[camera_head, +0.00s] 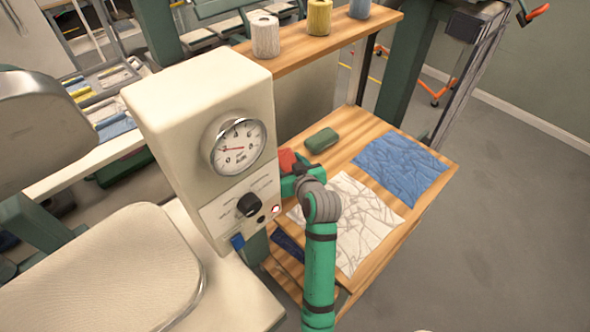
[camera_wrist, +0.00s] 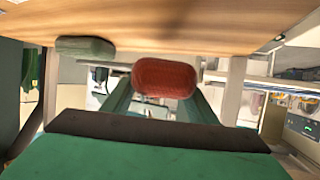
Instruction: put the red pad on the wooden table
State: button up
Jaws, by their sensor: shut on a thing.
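The red pad (camera_head: 287,160) shows at the left edge of the wooden table (camera_head: 345,152) in the head view, beside the white gauge box and partly hidden by my gripper. My gripper (camera_head: 290,176) is shut on it. In the wrist view the red pad (camera_wrist: 165,78) sits between the two green fingers of my gripper (camera_wrist: 163,98). There the wooden table (camera_wrist: 200,25) fills the top of the picture, and a gap shows between it and the pad.
A green pad (camera_head: 321,140) lies on the table near my gripper; it also shows in the wrist view (camera_wrist: 85,47). A white cloth (camera_head: 350,215) and a blue cloth (camera_head: 400,168) cover much of the table. The gauge box (camera_head: 210,130) stands close on the left. A shelf (camera_head: 330,42) holds thread spools.

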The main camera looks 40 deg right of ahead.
jog(key=shift+f, duration=2.15)
jog(key=o, duration=1.1)
jog(key=shift+o, duration=0.2)
jog(key=v, duration=1.2)
jog(key=shift+s, duration=0.1)
